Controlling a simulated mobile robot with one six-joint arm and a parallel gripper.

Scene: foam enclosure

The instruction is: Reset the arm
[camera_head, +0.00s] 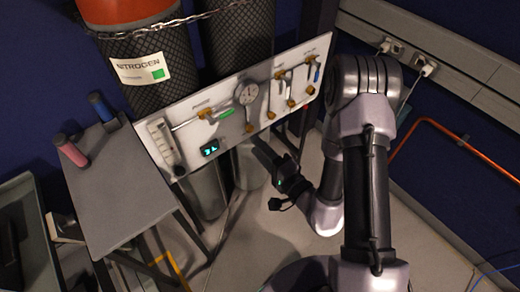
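My arm rises from the lower middle of the picture, bends at the top right, and comes back down to a wrist joint right of centre. My gripper (264,150) is dark and points up and left from that wrist. It appears just in front of the lower edge of the white gas panel (235,138); I cannot tell whether it touches the panel. Its fingers are small and dark here, so their opening is unclear. No held object can be made out.
Behind the panel stand chained gas cylinders, one labelled NITROGEN (143,68). The panel carries a gauge (247,93), valves and a lit display (210,148). Left is a grey table (118,188) with a pink cylinder (72,150) and a blue one (101,107). An orange pipe (455,138) runs along the right wall.

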